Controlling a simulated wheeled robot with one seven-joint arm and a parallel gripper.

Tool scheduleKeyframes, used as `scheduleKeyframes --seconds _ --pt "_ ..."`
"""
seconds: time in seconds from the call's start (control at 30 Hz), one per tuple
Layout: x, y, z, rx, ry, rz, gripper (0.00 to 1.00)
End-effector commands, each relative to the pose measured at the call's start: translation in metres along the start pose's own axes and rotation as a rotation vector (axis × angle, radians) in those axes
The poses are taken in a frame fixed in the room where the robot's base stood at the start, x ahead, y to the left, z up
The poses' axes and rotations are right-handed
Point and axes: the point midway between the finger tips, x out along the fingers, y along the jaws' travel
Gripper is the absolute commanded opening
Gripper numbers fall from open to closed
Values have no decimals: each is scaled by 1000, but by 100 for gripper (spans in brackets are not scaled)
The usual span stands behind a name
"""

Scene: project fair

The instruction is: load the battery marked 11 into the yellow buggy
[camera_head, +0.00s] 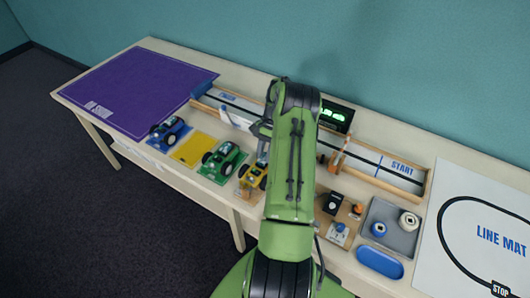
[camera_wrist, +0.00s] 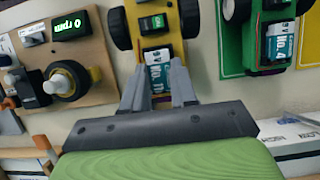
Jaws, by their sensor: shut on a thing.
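The yellow buggy (camera_wrist: 148,12) is at the top middle of the wrist view, and it also shows beside my arm in the head view (camera_head: 253,178). My gripper (camera_wrist: 159,90) is shut on a battery (camera_wrist: 158,72) with a teal and white label. The label starts "No." and its number is partly hidden between the fingers. The battery is at the near end of the yellow buggy. I cannot tell whether it is seated or held just above.
The green buggy (camera_head: 224,160), holding a No. 4 battery (camera_wrist: 272,42), stands close by; the blue buggy (camera_head: 170,132) is farther left. A board with a wheel and rpm display (camera_wrist: 66,27) is on the other side. A grey tray (camera_head: 404,246) lies right. The purple mat (camera_head: 135,85) is clear.

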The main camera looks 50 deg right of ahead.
Motion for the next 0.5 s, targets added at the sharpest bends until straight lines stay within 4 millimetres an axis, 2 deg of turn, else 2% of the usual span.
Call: scheduleKeyframes --seconds 0.5 --pt "3 0 -1 0 0 0 0"
